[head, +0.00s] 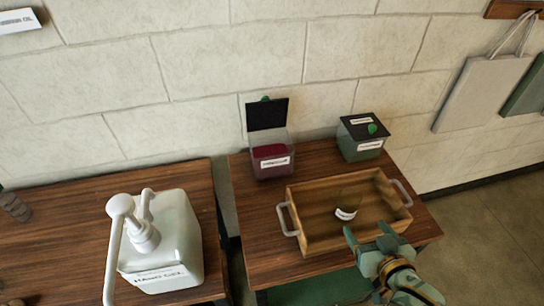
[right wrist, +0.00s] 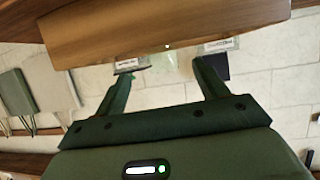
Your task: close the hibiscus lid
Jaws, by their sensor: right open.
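The hibiscus box (head: 268,172) is a clear container with dark red contents and a white label whose text is too small to read. It stands at the back left of the right table. Its black lid (head: 267,114) stands upright, open, with a green knob behind. My right gripper (head: 367,239) is open and empty at the tray's front right, well in front of and to the right of the box. In the right wrist view, the open fingers (right wrist: 166,72) point toward the tray, with the lid (right wrist: 214,66) partly visible beyond. My left gripper is not in view.
A wooden tray (head: 297,195) with grey handles holds a small labelled container. A closed box (head: 362,146) with a green knob stands at the back right. A white pump bottle (head: 165,245) stands on the left table. Bags hang on the wall at right.

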